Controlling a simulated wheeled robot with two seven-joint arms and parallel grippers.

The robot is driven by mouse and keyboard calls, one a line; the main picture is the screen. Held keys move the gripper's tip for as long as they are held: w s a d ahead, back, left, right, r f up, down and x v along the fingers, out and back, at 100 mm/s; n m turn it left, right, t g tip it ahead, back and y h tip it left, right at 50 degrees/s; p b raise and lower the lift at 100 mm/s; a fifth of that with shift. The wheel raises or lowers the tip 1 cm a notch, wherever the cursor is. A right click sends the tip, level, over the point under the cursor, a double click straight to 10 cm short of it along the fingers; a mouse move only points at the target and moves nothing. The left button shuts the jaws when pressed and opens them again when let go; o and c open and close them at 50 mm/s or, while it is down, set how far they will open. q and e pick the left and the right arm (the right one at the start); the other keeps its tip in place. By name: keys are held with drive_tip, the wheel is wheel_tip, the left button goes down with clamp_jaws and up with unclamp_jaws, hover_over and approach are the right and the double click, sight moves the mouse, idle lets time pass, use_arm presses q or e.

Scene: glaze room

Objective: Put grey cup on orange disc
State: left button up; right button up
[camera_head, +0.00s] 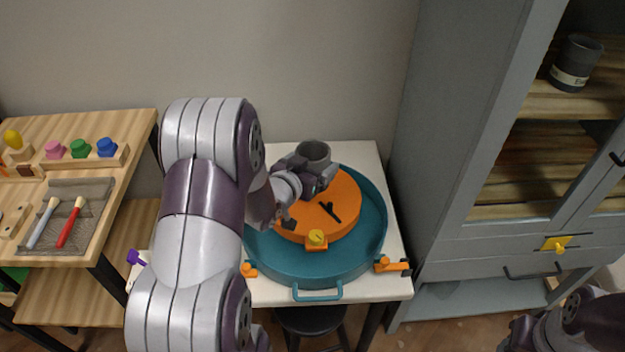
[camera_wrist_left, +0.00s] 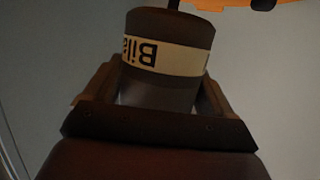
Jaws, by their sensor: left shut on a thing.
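My left gripper (camera_head: 308,168) is shut on a grey cup (camera_head: 314,153), which appears upright at the back edge of the orange disc (camera_head: 346,222) in the head view. In the left wrist view the cup (camera_wrist_left: 165,88) sits between the two fingers and has a cream label with dark letters. I cannot tell the cup's exact height over the disc. Only part of my right arm shows at the bottom right; its fingertips are not seen.
The disc is on a round teal tray (camera_head: 330,268) on a white table (camera_head: 402,270). A grey cabinet (camera_head: 470,150) holds another dark cup (camera_head: 576,63). A wooden bench (camera_head: 110,180) stands left.

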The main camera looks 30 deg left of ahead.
use_arm(q)
drive_tip(key=shift+f, duration=0.35)
wheel_tip(320, 180, down, 3)
drive_tip(key=shift+d+b, duration=0.1)
drive_tip(key=shift+b, duration=0.25)
drive_tip(key=shift+w+f, duration=0.1)
drive_tip(key=shift+f, duration=0.05)
drive_tip(key=o, duration=0.8)
drive_tip(key=shift+f, duration=0.15)
drive_tip(key=shift+o, duration=1.2)
drive_tip(key=shift+r, duration=0.3)
drive_tip(key=shift+s, duration=0.5)
drive_tip(key=p+v, duration=0.1)
drive_tip(key=v, duration=1)
drive_tip(key=d+f+g, duration=0.1)
drive_tip(key=g, duration=0.3)
drive_tip(key=d+f+g, duration=0.1)
drive_tip(key=g, duration=0.1)
drive_tip(key=shift+d+f+y, duration=0.35)
drive_tip(key=shift+y, duration=0.05)
drive_tip(key=s+d+g, duration=0.7)
drive_tip(key=s+d, duration=0.1)
drive_tip(key=d, duration=0.1)
drive_tip(key=shift+s+d+r+h, duration=0.2)
drive_tip(key=shift+s+r+h, duration=0.15)
drive_tip(key=shift+r+h, duration=0.1)
